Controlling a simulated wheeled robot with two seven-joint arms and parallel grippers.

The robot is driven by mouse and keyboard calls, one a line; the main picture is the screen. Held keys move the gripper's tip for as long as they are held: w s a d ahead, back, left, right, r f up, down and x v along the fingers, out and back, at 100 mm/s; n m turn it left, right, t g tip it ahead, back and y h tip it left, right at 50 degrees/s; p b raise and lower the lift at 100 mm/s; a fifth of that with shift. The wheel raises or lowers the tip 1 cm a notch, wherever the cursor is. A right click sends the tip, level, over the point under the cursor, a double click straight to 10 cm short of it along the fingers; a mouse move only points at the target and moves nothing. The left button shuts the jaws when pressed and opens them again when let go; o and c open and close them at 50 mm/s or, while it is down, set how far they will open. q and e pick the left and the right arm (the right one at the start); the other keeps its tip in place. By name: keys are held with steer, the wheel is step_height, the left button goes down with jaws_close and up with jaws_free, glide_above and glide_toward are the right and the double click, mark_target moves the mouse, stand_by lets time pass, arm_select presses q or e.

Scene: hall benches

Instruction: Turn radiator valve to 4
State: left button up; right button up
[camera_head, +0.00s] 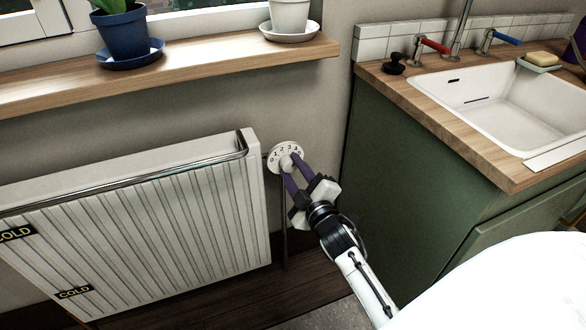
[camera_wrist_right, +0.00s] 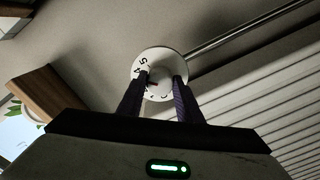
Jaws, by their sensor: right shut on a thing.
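The radiator valve (camera_head: 286,157) is a white round dial with black numbers, at the right end of the white radiator (camera_head: 150,230). My right gripper (camera_head: 288,166) reaches it from the lower right, its purple fingers shut on the valve's knob. In the right wrist view the valve dial (camera_wrist_right: 159,74) lies between the two fingertips (camera_wrist_right: 164,82). The 5 and 4 show at its upper left there; the fingers cover part of the other numbers. Which number the knob points at cannot be told. My left gripper is not in view.
A wooden sill (camera_head: 190,65) above the radiator carries a blue pot (camera_head: 122,35) and a white pot (camera_head: 289,14). A green cabinet (camera_head: 420,190) with a white sink (camera_head: 490,100) stands close to my right arm. Labels on the radiator read COLD (camera_head: 74,292).

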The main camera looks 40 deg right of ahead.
steer(key=o, duration=1)
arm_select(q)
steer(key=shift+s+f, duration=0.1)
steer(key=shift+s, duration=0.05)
arm_select(e)
steer(key=shift+o, duration=0.2)
arm_select(q)
steer(key=p, duration=0.2)
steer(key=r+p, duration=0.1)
steer(key=p, duration=0.1)
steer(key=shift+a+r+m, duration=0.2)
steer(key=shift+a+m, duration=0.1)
arm_select(e)
step_height(320, 180, up, 10)
